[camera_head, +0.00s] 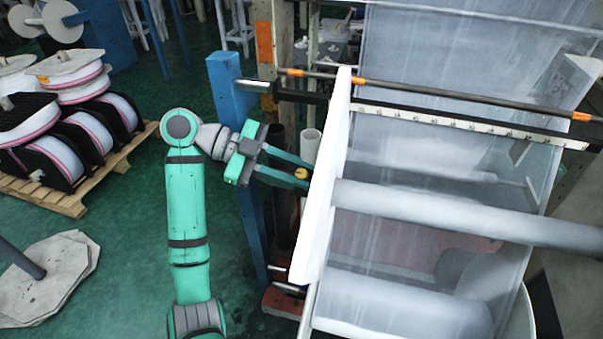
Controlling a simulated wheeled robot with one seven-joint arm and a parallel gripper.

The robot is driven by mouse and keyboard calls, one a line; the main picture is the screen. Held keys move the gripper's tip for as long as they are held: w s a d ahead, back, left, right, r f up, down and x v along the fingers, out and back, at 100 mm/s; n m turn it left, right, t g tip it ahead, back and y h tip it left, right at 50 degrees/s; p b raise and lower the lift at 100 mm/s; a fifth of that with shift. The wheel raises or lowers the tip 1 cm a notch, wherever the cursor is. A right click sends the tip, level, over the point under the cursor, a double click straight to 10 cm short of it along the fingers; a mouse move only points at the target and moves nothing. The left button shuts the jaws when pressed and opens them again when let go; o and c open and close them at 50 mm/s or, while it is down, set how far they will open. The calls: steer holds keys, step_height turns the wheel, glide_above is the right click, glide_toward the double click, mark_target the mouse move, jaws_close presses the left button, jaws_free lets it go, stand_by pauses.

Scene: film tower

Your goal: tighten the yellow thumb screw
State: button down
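The yellow thumb screw (301,173) is a small round knob near the left edge of a white upright side plate (327,190). My gripper (302,176) comes in from the left with its two green fingers pointing at the plate. The fingers are apart, one above and one below the screw in the picture, and the screw shows between their tips. It about fills the gap. I cannot tell whether the fingertips press on it. The screw's shaft is hidden.
A blue post (232,110) and a grey pipe (310,145) stand close behind my gripper. Rollers (460,215) and clear film fill the right side. Spools on a wooden pallet (70,200) stand at the left. Green floor between is free.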

steer(key=m+g+y, duration=0.2)
steer(key=m+g, duration=0.1)
steer(key=shift+a+m+y, duration=0.1)
steer(key=shift+m+y, duration=0.2)
steer(key=shift+y, duration=0.1)
steer(key=m+g+y, duration=0.2)
steer(key=y, duration=0.1)
steer(key=shift+m+g, duration=0.3)
steer(key=shift+m, duration=0.1)
steer(key=m+g+y, duration=0.1)
steer(key=m+y, duration=0.1)
steer(key=y, duration=0.1)
steer(key=shift+m, duration=0.4)
steer(key=shift+m+y, duration=1.1)
steer(key=shift+y, duration=0.5)
steer(key=shift+m+g+y, duration=0.3)
steer(key=shift+y, duration=0.1)
steer(key=c, duration=1.8)
jaws_free()
steer(key=shift+c, duration=0.2)
steer(key=shift+h, duration=0.3)
